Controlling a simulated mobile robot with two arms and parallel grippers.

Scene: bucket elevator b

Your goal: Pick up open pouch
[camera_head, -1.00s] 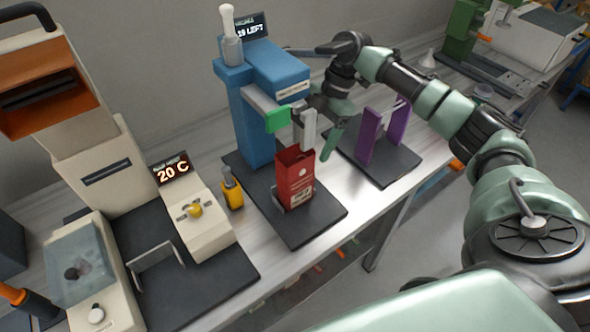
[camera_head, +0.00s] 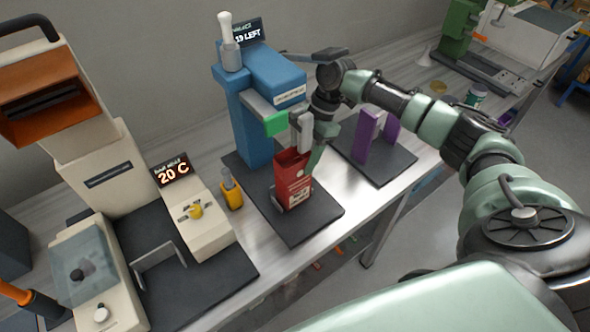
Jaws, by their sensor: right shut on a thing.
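The open red pouch (camera_head: 293,188) stands upright on the dark base plate under the blue machine, its open top facing up. White marks show on its front. My right gripper (camera_head: 307,154) is at the pouch's upper right edge, with one grey finger and one green finger close together. It is shut on the pouch wall, though the exact contact is partly hidden by the fingers. The pouch's bottom still appears to be at the plate. My left gripper is not in view.
The blue machine (camera_head: 250,117) with a green nozzle part (camera_head: 276,123) overhangs the pouch's top left. Purple uprights (camera_head: 367,138) stand to the right. A cream sealer-like machine (camera_head: 205,225) with a "20 C" display (camera_head: 172,172) stands to the left, beside a small yellow-and-dark item (camera_head: 231,190).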

